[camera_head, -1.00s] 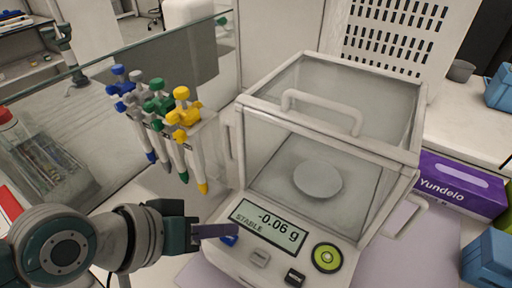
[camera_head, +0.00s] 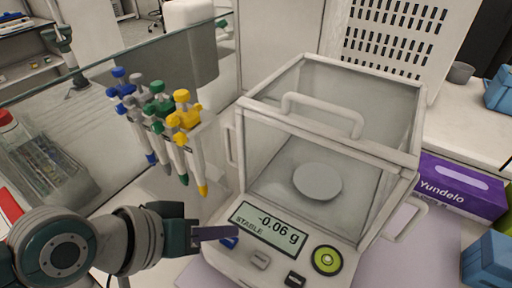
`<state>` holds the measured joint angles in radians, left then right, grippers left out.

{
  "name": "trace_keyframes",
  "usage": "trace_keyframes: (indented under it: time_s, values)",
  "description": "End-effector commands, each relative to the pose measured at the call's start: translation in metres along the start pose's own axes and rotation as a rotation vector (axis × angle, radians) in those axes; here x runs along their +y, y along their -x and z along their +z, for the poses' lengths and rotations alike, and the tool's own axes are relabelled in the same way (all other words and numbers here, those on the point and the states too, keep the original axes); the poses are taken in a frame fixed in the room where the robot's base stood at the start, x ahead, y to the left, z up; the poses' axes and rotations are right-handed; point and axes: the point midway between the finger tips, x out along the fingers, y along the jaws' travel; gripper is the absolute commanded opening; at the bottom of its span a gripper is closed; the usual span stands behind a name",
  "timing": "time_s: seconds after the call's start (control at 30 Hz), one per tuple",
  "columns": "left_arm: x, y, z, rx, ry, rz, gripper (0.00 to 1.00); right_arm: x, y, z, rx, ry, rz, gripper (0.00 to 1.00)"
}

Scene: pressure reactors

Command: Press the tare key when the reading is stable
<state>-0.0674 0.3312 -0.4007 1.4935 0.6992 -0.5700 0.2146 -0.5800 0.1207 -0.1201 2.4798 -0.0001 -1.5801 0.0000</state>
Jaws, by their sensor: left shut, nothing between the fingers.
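The balance (camera_head: 340,150) stands in the middle with a clear draft shield and a round pan (camera_head: 317,182) with nothing on it. Its display (camera_head: 268,228) reads -0.06 g with STABLE at the lower left. Below it are a blue key (camera_head: 229,242), a grey key (camera_head: 260,260), a black key (camera_head: 294,279) and a round green-ringed key (camera_head: 326,260). The key labels are too small to read. My left gripper (camera_head: 236,232) is shut and empty, its tip over the blue key and partly hiding it. I cannot tell whether it touches. My right gripper is not in view.
A rack of several pipettes (camera_head: 165,120) with coloured tops stands left of the balance. A purple Yundelo box (camera_head: 459,186) and blue containers (camera_head: 488,258) are at the right. A glass panel (camera_head: 110,75) runs behind the pipettes.

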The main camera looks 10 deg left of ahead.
Motion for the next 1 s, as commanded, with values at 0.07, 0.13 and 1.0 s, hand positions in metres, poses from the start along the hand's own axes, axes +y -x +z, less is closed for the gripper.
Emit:
trace_keyframes:
  time_s: [0.07, 0.13, 1.0]
  values:
    - [0.0001, 0.0, 0.0, 0.0, 0.0, 0.0, 0.0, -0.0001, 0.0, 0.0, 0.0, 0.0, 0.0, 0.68]
    - [0.0, 0.0, 0.0, 0.0, 0.0, 0.0, 0.0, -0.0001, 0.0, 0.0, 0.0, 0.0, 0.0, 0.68]
    - [-0.0035, -0.0046, 0.0033, 0.0, 0.0, 0.0, 0.0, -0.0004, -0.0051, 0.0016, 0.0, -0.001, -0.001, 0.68]
